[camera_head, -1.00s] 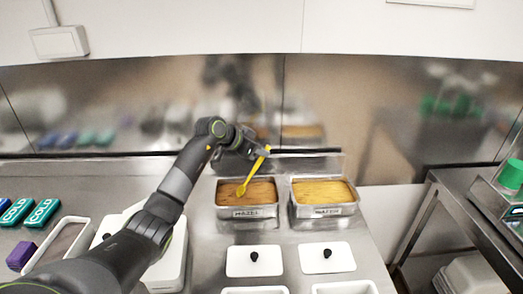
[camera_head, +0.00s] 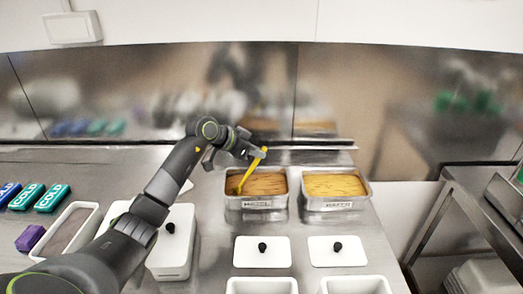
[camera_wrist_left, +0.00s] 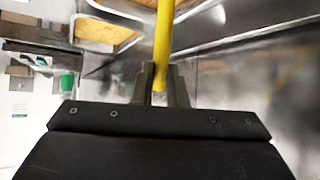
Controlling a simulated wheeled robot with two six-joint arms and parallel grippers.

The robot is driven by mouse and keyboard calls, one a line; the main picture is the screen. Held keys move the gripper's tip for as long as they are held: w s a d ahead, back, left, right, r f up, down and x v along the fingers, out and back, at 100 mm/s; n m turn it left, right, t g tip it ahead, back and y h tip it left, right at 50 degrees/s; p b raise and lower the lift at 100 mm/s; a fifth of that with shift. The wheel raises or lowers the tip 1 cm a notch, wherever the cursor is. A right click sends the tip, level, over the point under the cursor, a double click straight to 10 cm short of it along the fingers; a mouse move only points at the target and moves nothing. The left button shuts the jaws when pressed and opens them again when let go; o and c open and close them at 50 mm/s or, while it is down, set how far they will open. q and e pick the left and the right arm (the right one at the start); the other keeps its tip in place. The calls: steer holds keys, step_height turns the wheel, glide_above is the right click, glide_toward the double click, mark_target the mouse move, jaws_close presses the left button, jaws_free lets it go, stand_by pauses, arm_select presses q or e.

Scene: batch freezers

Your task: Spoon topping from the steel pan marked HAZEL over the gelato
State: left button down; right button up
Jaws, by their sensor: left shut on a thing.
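My left gripper (camera_head: 258,152) is shut on a yellow spoon (camera_head: 252,170) above the back of the left steel pan (camera_head: 257,203). The spoon slants down to the left, its lower end at the brown topping (camera_head: 266,184) near the pan's left side; I cannot tell how deep. In the left wrist view the gripper (camera_wrist_left: 163,82) holds the yellow handle (camera_wrist_left: 163,42). A second steel pan (camera_head: 338,205) with yellower topping stands to the right. Both front labels are too blurred to read surely. A tray (camera_head: 68,232) of grey-brown contents, perhaps gelato, lies at the left. My right gripper is not in view.
A white lidded box (camera_head: 180,262) stands beside my left arm. Two white lids (camera_head: 262,252) (camera_head: 338,251) lie before the pans, with white tubs (camera_head: 262,287) nearer. Blue and teal COLD packs (camera_head: 52,197) and a purple block (camera_head: 30,238) are at left. A steel wall is behind.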

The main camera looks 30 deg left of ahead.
arm_select(q)
steer(key=shift+s+a, duration=0.35)
steer(key=shift+s, duration=0.2)
steer(key=shift+r+p, duration=0.1)
steer(key=shift+p, duration=0.2)
steer(key=shift+w+d+f+g+y+p, duration=0.3)
steer(key=shift+w+g+p, duration=0.1)
steer(key=shift+p, duration=0.2)
steer(key=shift+w+d+f+g+y+p, duration=0.35)
steer(key=shift+w+f+g+p, duration=0.2)
steer(key=shift+p, duration=0.25)
steer(key=shift+w+d+f+g+y+p, duration=0.4)
steer(key=shift+w+f+g, duration=0.15)
steer(key=shift+f, duration=0.1)
steer(key=w+d+r+g+y+b, duration=0.2)
steer(key=w+d+r+g+b, duration=0.1)
steer(key=w+g+b, duration=0.1)
steer(key=shift+w+d+y+b, duration=0.3)
steer(key=shift+w+y+b, duration=0.05)
steer(key=shift+w+b, duration=0.5)
